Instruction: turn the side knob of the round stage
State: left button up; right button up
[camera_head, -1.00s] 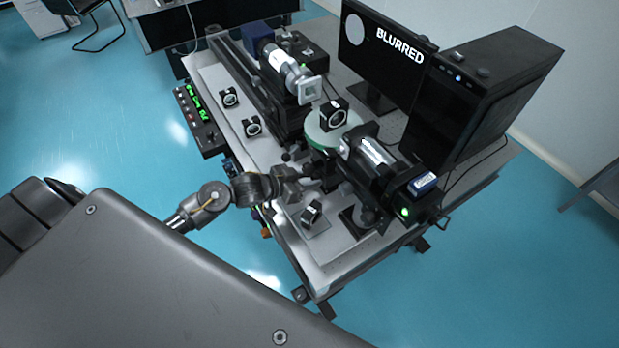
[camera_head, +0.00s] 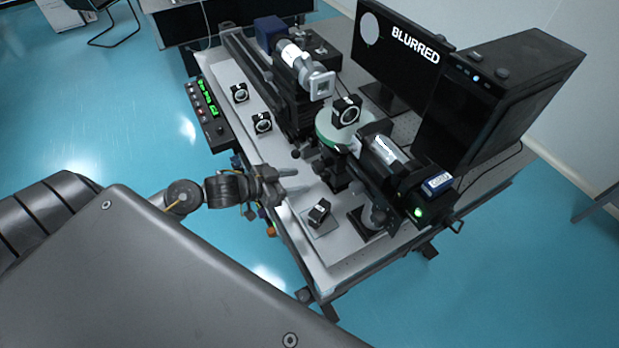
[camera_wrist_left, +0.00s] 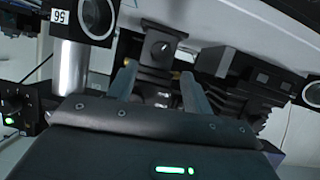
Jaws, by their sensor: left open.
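The round stage (camera_head: 329,133) is a pale green disc on a dark mount near the table's middle, with a black-framed optic (camera_head: 346,111) standing on it. Small dark knobs (camera_head: 318,167) stick out on the near side below the disc. My left gripper (camera_head: 296,180) is over the table's near left edge, left of the stage and apart from the knobs. Its fingers are spread and empty, pointing toward the stage's base. In the left wrist view, the open fingers (camera_wrist_left: 160,85) frame a dark mount (camera_wrist_left: 158,52); I cannot tell which part is the side knob. My right gripper is not seen.
A small mounted optic (camera_head: 319,211) stands on the near table corner, close to my left gripper. A black camera unit (camera_head: 383,160) is right of the stage. Two ring mounts (camera_head: 262,122) stand farther left. A monitor (camera_head: 398,52) is behind.

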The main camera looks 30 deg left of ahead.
pick_arm(q)
jog(key=shift+v, duration=1.45)
jog(key=s+d+f+n+g+y, duration=0.2)
jog(key=s+d+f+g+y, duration=0.15)
jog(key=s, duration=0.55)
jog(key=s+d+f+n+g+y, duration=0.25)
jog(key=s+f+g, duration=0.2)
jog(key=s, duration=0.45)
notch_tip(320, 180, down, 30)
jog(key=m+g+y+b, duration=0.1)
jog(key=b, duration=0.5)
jog(key=s+a+f+g+b, duration=0.1)
jog(key=s+a+f+b, duration=0.2)
jog(key=s+f, duration=1.4)
notch_tip(320, 180, down, 5)
jog(key=shift+s+a+r+g+b, duration=0.2)
jog(key=shift+s+g+b, duration=0.15)
jog(key=shift+b, duration=0.2)
